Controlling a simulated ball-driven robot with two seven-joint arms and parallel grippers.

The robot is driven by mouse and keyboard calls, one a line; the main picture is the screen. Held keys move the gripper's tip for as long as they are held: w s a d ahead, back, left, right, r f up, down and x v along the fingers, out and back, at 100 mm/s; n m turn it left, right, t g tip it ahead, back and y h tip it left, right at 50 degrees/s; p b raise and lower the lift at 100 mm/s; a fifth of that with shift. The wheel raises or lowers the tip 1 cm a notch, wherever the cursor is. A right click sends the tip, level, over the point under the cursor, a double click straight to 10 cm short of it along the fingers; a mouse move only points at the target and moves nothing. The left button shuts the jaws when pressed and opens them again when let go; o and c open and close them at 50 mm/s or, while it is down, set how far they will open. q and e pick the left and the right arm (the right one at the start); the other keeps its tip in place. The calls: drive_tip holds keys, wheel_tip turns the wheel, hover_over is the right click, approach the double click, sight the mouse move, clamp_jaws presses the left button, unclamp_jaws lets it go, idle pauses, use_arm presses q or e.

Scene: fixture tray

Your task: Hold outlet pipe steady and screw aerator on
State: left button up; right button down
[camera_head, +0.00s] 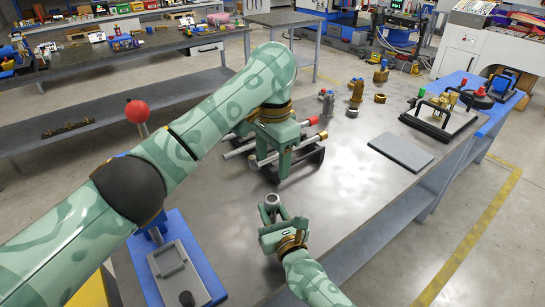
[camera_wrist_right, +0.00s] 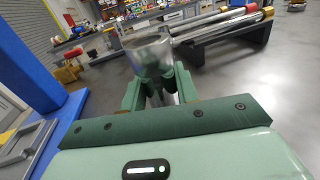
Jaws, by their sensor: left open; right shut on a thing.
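My right gripper (camera_head: 271,214) is shut on a short silver cylinder, the aerator (camera_head: 272,199), held upright in front of the tray. In the right wrist view the aerator (camera_wrist_right: 148,55) sits between the fingertips, apart from the pipes (camera_wrist_right: 215,24).
Brass and grey fittings (camera_head: 355,92) stand behind the tray. A grey plate (camera_head: 401,151) and a black-handled fixture (camera_head: 438,120) lie at the right. A blue-based device (camera_head: 180,270) stands at the front left. The table (camera_head: 350,205) is clear at front right.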

drive_tip(key=c, duration=1)
unclamp_jaws()
drive_tip(key=shift+o, duration=0.2)
drive_tip(key=shift+s+d, duration=0.2)
drive_tip(key=shift+s, duration=0.35)
drive_tip(key=p+v, duration=0.1)
drive_tip(key=v, duration=1.4)
drive_tip(key=shift+s+d+f, duration=0.1)
